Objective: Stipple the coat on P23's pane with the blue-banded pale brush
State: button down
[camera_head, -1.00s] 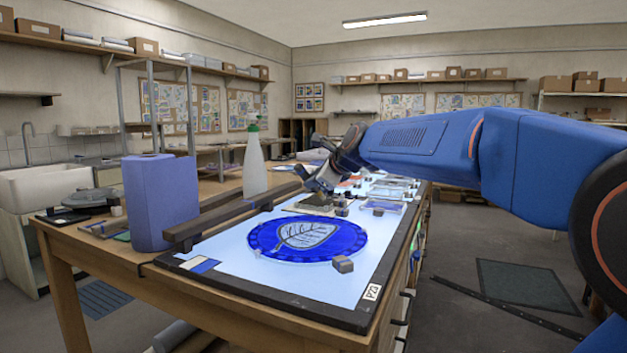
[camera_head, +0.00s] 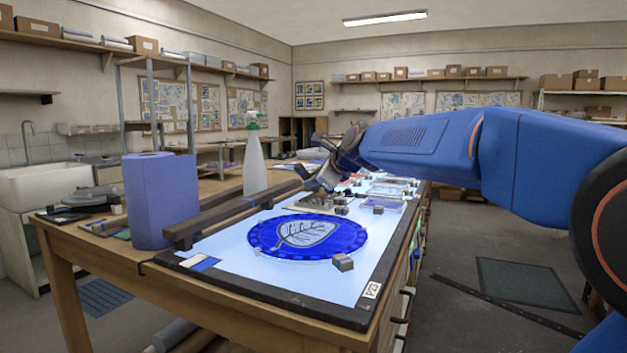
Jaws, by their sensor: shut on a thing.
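The pane at P23 (camera_head: 308,236) is a round blue disc with a leaf design, lying flat on the lit light panel (camera_head: 240,257). The P23 tag (camera_head: 371,290) is at the panel's near right corner. My gripper (camera_head: 313,182) is above the back of the panel, beyond the pane and apart from it. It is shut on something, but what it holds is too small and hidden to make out. I cannot pick out the blue-banded pale brush.
A dark wooden bridge bar (camera_head: 235,215) runs along the panel's left side. A blue roll (camera_head: 160,202) and a white spray bottle (camera_head: 254,165) stand to the left. A small grey block (camera_head: 343,262) sits at the pane's near right edge.

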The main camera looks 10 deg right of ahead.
notch_tip(320, 180, up, 2)
jog(key=shift+r, duration=0.1)
dwell(0.5)
jog(key=w+d, duration=0.4)
jog(key=w, duration=0.1)
jog(key=shift+w, duration=0.25)
dwell(0.5)
dwell(0.4)
jog(key=shift+f, duration=0.8)
jog(key=shift+f, duration=0.35)
dwell(0.7)
jog(key=shift+r, duration=0.15)
